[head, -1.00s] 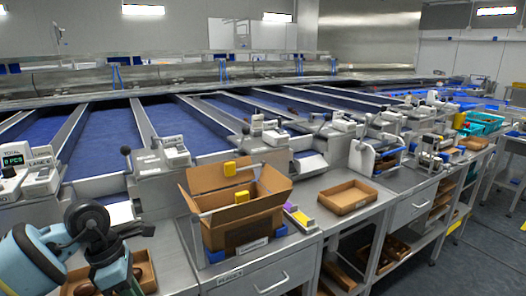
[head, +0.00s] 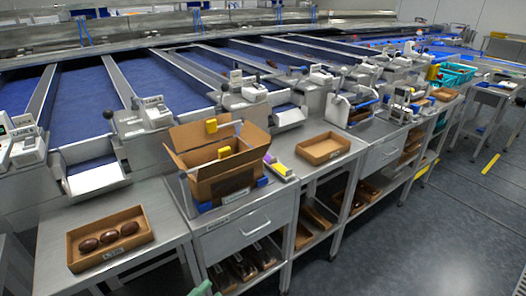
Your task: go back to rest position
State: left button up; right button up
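Only a small teal-green sliver of my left arm's end (head: 203,289) shows at the bottom edge, in front of the drawer cabinet. Its fingertips are not clear, so I cannot tell if it is open or shut. My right gripper is out of view. A shallow brown tray (head: 72,250) stands on the steel table at the lower left, with three dark brown dates (head: 109,237) in a row in it. No gripper is at the tray.
An open cardboard box (head: 200,187) stands on the steel bench, with yellow blocks at its flaps. An empty brown tray (head: 324,149) is to its right. Blue sorting lanes (head: 87,106) run behind. Grey floor (head: 440,220) is clear at the right.

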pick_arm(q)
jog(key=s+a+f+n+g+y+p, duration=0.1)
jog(key=s+a+f+n+g+y, duration=0.2)
jog(key=s+f+n, duration=0.6)
jog(key=s+a+f+n+g+y+p, duration=0.1)
jog(key=s+a+f+n+g+y, duration=0.2)
jog(key=s, duration=1)
notch_tip(320, 180, down, 7)
jog(key=a+n+y, duration=0.2)
jog(key=n+y, duration=0.3)
jog(key=shift+a+r+n, duration=0.15)
jog(key=shift+r+n, duration=0.05)
jog(key=shift+n, duration=0.2)
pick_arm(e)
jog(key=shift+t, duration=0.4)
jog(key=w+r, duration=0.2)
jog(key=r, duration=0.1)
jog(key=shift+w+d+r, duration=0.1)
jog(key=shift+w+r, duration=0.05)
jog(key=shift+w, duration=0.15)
pick_arm(q)
jog(key=shift+s, duration=0.1)
